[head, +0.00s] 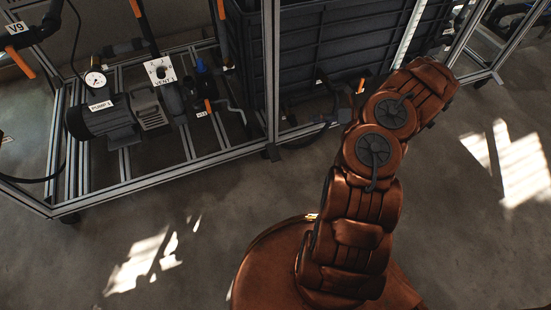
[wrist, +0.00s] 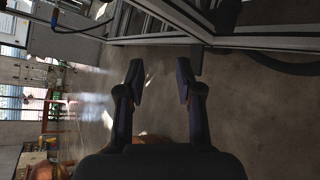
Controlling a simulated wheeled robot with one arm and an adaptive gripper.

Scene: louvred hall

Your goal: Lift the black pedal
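I cannot pick out the black pedal for certain. In the head view a small black part (head: 272,152) sits low at the foot of the metal frame, near its middle post, and could be a caster or its pedal. Another dark caster (head: 70,217) shows under the frame's left front corner. My gripper (wrist: 161,76) is open and empty in the wrist view, with bare floor between and beyond its fingers. In the head view my arm reaches up and right beside the frame, and the fingers are hidden there.
The metal frame (head: 150,184) carries a pump (head: 105,118), pipes with orange handles and a large black tank (head: 335,45). Its rails also cross the top of the wrist view (wrist: 165,40). The concrete floor (head: 210,230) in front is clear, with sunlit patches.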

